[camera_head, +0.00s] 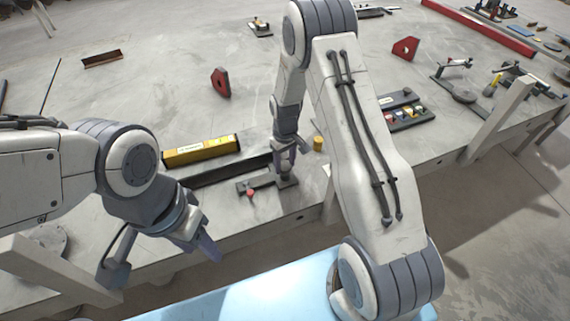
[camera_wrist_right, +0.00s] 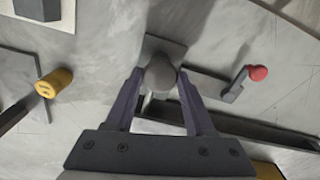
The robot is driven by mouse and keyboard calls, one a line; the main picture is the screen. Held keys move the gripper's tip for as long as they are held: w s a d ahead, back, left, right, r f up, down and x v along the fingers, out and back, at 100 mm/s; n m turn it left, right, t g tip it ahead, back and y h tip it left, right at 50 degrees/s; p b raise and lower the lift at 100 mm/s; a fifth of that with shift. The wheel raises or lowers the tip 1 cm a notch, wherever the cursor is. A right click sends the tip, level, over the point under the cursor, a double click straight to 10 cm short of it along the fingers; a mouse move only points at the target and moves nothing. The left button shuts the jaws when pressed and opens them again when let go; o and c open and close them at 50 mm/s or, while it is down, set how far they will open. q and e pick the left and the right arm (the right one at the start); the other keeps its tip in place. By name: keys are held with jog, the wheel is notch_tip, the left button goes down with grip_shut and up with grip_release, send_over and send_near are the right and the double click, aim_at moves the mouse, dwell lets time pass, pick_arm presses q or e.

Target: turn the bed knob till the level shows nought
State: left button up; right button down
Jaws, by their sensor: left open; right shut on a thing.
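The bed knob (camera_wrist_right: 160,77), a grey rounded knob on a flat grey plate, sits between the two purple fingers of my right gripper (camera_wrist_right: 160,84). The fingers are shut on it from both sides. In the head view my right gripper (camera_head: 286,160) reaches down over this spot and mostly hides the knob. The level (camera_head: 201,150) is a long yellow bar lying beside a dark rail; its reading is too small to make out. A corner of the level (camera_wrist_right: 268,171) shows in the right wrist view. My left gripper (camera_head: 205,238) is open and empty near the table's front edge.
A red-tipped lever (camera_head: 250,191) stands just left of the knob, and a yellow cylinder (camera_head: 318,143) to its right. The dark rail (camera_head: 228,171) runs along the level. A tool tray (camera_head: 405,112) and red blocks (camera_head: 221,82) lie farther back.

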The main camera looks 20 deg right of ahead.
aim_at(284, 166)
jog(key=n, duration=0.6)
jog(key=shift+w+r+b, duration=0.1)
jog(key=shift+b, duration=0.25)
jog(key=shift+a, duration=0.1)
jog(key=shift+c, duration=1.3)
grip_release()
notch_tip(284, 166, up, 10)
jog(key=b, duration=0.1)
jog(key=shift+r+b, duration=0.2)
jog(key=shift+b, duration=0.15)
